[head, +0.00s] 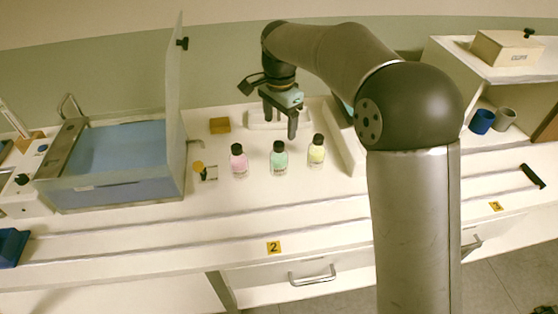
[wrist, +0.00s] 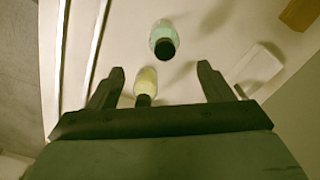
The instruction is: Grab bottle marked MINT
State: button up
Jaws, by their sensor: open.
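Three bottles with black caps stand upright in a row on the white bench: a pink bottle (head: 239,162), a green bottle (head: 279,158) and a yellow bottle (head: 317,152). Their labels are too small to read, so I cannot tell from print which is marked MINT. My gripper (head: 279,122) is open and empty, above and behind the row, near the green and yellow bottles. In the wrist view, the yellow bottle (wrist: 146,84) shows between the fingers of my gripper (wrist: 160,82), partly hidden at its cap. The green bottle (wrist: 163,38) lies farther out, beyond the fingertips.
A blue-topped box with a raised lid (head: 122,150) stands left of the bottles. A yellow block (head: 220,125) and a white tray (head: 262,121) are behind them. Blue cup (head: 482,122) and grey cup (head: 504,119) sit at right. The bench front is clear.

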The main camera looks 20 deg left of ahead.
aim_at(280, 152)
notch_tip(280, 152, down, 7)
jog(key=shift+r, duration=0.1)
jog(key=shift+w+a+f+p, duration=0.15)
jog(key=shift+f+p, duration=0.1)
jog(key=shift+f, duration=0.65)
jog(key=shift+w+d+f+p, duration=0.1)
jog(key=shift+w+f+p, duration=0.1)
jog(key=shift+f, duration=0.75)
jog(key=shift+w+a+f+p, duration=0.1)
jog(key=shift+f+p, duration=0.15)
jog(key=shift+f, duration=0.65)
jog(key=c, duration=1.2)
